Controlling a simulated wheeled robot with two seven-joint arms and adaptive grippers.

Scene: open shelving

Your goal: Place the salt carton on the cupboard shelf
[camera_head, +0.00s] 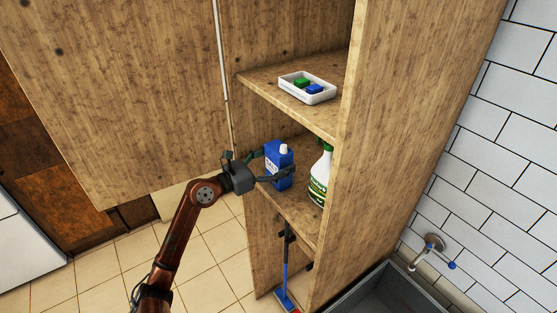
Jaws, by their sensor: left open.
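The salt carton (281,159) is blue with a white cap and stands upright on the middle cupboard shelf (297,213), near its left side. My left gripper (273,164) reaches in from the left at the carton. Its fingers are open, one on the far side of the carton and one across its near side. I cannot tell whether either finger touches it. My right gripper is out of view.
A white and green spray bottle (320,178) stands close to the right of the carton. A white tray (318,98) with a green and a blue block sits on the shelf above. A blue broom (284,285) stands below. An open wooden door (130,95) is at left.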

